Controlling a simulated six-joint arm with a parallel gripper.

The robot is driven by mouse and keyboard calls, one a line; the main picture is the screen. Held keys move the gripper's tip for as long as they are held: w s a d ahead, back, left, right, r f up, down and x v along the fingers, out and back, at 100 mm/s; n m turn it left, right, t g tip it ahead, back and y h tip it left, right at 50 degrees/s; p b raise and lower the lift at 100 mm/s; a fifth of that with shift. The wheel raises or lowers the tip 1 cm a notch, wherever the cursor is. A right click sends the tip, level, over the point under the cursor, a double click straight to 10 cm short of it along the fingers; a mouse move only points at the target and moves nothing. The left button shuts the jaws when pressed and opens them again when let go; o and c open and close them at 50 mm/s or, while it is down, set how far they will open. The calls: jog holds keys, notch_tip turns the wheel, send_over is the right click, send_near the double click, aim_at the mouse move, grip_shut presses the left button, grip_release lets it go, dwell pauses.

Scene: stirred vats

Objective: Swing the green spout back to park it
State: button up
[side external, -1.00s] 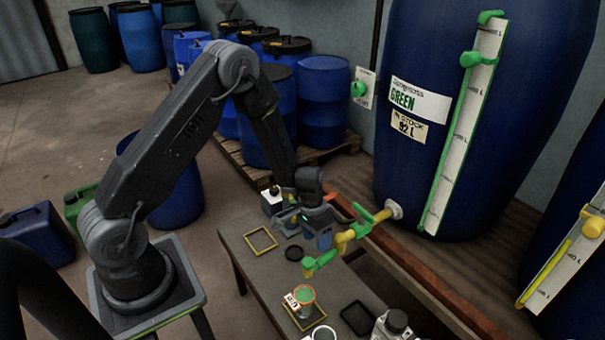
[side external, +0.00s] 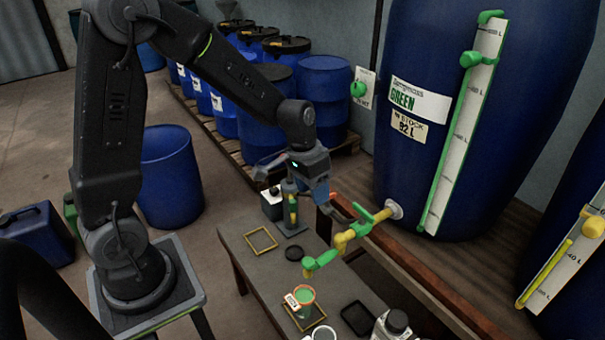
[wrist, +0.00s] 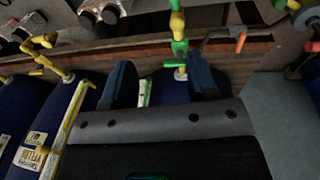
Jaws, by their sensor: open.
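The green spout (side external: 322,261) is the green-tipped end of a yellow jointed pipe (side external: 346,237) that comes from the blue vat labelled GREEN (side external: 420,150). It reaches out over the table, above and close to a labelled cup (side external: 303,294) with green contents. A green lever handle (side external: 366,212) sits on the pipe near the vat. My gripper (side external: 330,205) is open, above and behind the spout, apart from it as far as I can tell. In the wrist view the green fitting and yellow pipe (wrist: 177,24) show beyond my open fingers (wrist: 160,75).
The table holds an empty yellow frame (side external: 261,241), a black disc (side external: 294,253), a black tray (side external: 357,319) and a lidded jar (side external: 392,325). A small bottle (side external: 271,204) stands at the table's back edge. A wooden ledge (side external: 420,275) runs before the vats.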

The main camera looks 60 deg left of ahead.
aim_at(323, 261)
jog(key=s+d+r+t, duration=0.1)
jog(key=s+r, duration=0.2)
jog(key=r, duration=0.3)
jog(key=shift+s+d, duration=0.3)
jog(key=shift+r, duration=0.1)
